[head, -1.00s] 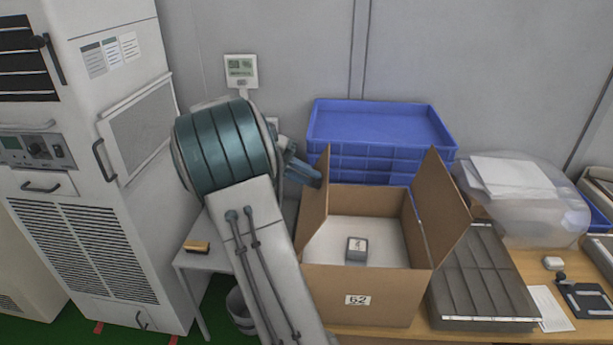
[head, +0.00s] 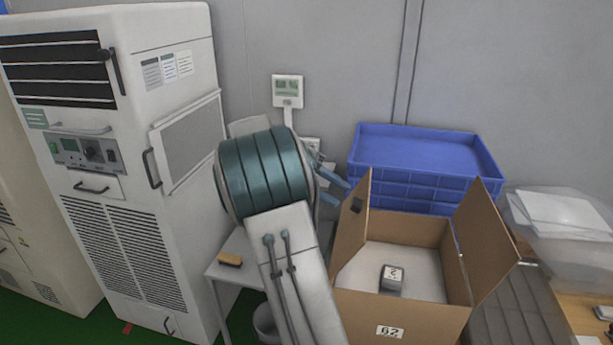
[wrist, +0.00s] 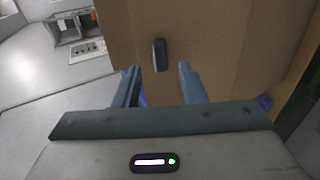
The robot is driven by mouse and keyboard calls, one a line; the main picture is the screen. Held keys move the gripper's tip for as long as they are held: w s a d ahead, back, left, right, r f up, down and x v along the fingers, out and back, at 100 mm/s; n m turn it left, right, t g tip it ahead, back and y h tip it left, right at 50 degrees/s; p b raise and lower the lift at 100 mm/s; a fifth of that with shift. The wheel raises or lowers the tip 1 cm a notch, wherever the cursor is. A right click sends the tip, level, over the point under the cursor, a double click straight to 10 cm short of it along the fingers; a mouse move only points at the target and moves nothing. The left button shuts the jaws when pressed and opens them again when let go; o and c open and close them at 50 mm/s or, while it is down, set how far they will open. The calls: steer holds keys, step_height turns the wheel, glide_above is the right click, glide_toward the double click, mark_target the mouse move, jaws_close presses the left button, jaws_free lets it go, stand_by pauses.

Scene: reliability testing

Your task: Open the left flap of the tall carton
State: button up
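The tall carton (head: 410,318) is brown, marked 62, and open at the top. Its left flap (head: 349,235) stands nearly upright; the right flap (head: 486,238) leans outward. A small dark piece (head: 357,205) shows near the left flap's top. My gripper (head: 341,193) is just left of that flap, its blue fingers apart and empty. In the wrist view my gripper (wrist: 158,67) is open, facing brown cardboard (wrist: 215,35) with a dark piece (wrist: 160,54) between the fingertips. I cannot tell whether the fingers touch the cardboard. A small grey box (head: 391,280) sits inside the carton.
Stacked blue crates (head: 420,160) stand behind the carton. A grey divided tray (head: 515,310) and a clear bin (head: 570,235) are to its right. A white cabinet (head: 130,150) stands left, beside a small table (head: 235,250) with a yellow-topped block (head: 230,259).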

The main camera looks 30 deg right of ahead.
steer(key=v, duration=1)
steer(key=shift+a, duration=0.1)
